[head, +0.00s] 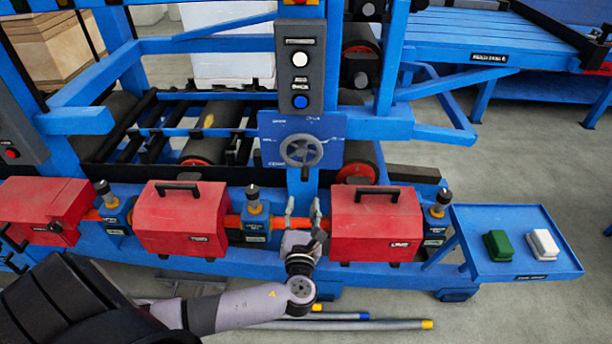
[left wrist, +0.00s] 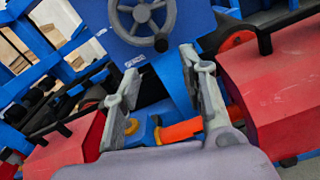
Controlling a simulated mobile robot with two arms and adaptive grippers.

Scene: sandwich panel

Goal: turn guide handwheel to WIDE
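The guide handwheel (head: 301,151) is a grey spoked wheel with a small knob, mounted on a blue panel (head: 340,126) in the middle of the machine. The panel has small lettering that I cannot read clearly. The handwheel also shows at the top of the left wrist view (left wrist: 142,17). My left gripper (head: 302,215) is below the handwheel and apart from it, in front of the orange pipe. In the left wrist view its two fingers (left wrist: 160,92) stand apart with nothing between them. My right gripper is not in view.
A red box (head: 377,228) with a black handle is close right of my left gripper; another red box (head: 182,222) is to its left. A button post (head: 300,72) rises above the panel. A blue side tray (head: 510,262) holds a green and a white block.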

